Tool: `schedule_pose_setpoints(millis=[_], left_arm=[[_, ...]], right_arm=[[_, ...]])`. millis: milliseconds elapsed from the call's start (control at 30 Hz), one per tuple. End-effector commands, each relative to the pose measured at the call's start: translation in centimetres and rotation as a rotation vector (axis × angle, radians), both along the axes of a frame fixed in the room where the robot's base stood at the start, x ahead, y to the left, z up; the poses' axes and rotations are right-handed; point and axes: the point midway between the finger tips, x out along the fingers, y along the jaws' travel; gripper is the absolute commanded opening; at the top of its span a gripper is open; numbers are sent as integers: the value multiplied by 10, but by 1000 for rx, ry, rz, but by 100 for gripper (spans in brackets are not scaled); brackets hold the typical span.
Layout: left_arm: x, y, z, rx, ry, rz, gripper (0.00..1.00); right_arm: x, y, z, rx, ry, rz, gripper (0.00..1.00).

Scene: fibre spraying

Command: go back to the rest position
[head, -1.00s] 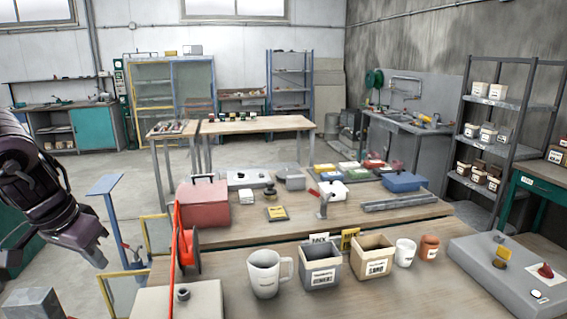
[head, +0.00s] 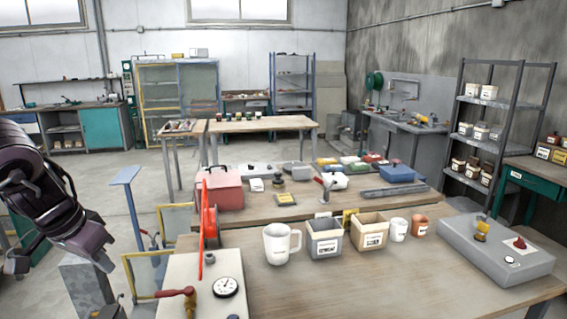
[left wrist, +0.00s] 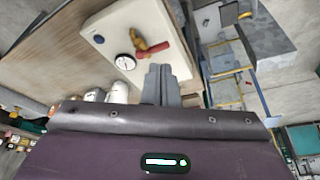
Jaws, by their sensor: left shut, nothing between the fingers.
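My left gripper (head: 100,258) is at the lower left of the head view, in the air to the left of the workbench. In the left wrist view its fingers (left wrist: 160,80) are together with nothing between them. Beyond them lies a pale box with a dial gauge and a red-handled valve (left wrist: 152,48). My right gripper is not in view.
The near wooden bench (head: 330,285) carries a white mug (head: 280,244), two labelled bins, small cups and a grey panel (head: 497,252). The pale box (head: 180,268) with the gauge (head: 226,287) stands at its left end. A blue post (head: 134,205) stands near my left arm.

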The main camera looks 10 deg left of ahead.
Motion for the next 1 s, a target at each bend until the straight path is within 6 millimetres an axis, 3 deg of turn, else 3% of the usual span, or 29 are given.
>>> schedule_pose_setpoints(millis=[267, 467, 567, 767, 1000], left_arm=[[16, -14, -45, 6, -64, -138, 0], [31, -36, -90, 15, -155, -267, 0], [38, -54, -117, 22, -220, -332, 0], [45, -112, -177, 53, -405, -421, 0], [24, -169, -219, 140, -511, -323, 0]], right_arm=[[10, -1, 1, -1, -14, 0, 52], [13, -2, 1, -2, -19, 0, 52], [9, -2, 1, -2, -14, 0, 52], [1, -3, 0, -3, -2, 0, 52], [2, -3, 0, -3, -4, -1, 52]])
